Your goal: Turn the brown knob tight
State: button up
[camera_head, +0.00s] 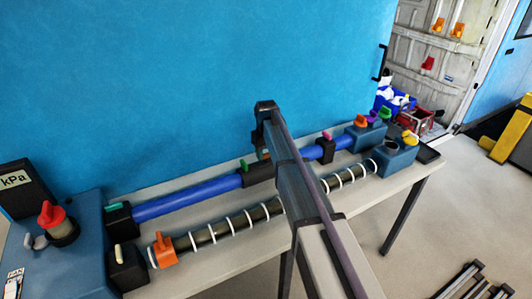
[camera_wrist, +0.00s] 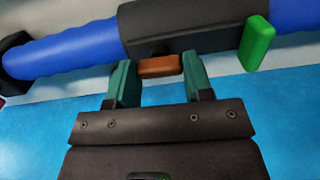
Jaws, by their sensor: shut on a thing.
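The brown knob (camera_wrist: 160,67) sits on the black coupling (camera_wrist: 185,27) of the blue duct, in the wrist view. My gripper (camera_wrist: 160,80) has its two green fingers on either side of the knob and is shut on it. In the head view my arm covers most of the knob, and only a small brownish bit shows beside the black coupling (camera_head: 259,172). A green knob (camera_wrist: 257,42) sits on the same coupling, to the right in the wrist view.
The blue duct (camera_head: 200,196) runs along the bench (camera_head: 190,277) by the blue wall. A ribbed duct (camera_head: 232,222) with an orange clamp (camera_head: 162,250) lies in front. A gauge box (camera_head: 25,187) stands at the left, blue fittings (camera_head: 395,155) at the right.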

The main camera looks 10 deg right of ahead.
aim_at(266, 154)
jog(key=m, duration=0.4)
jog(key=shift+m, duration=0.3)
jog(key=m, duration=0.4)
jog(key=shift+m, duration=0.3)
jog(key=m, duration=0.4)
jog(key=shift+m, duration=2.2)
jog(key=o, duration=0.9)
notch_tip(266, 154, up, 11)
jog(key=p, duration=1.1)
jog(key=shift+f, duration=0.1)
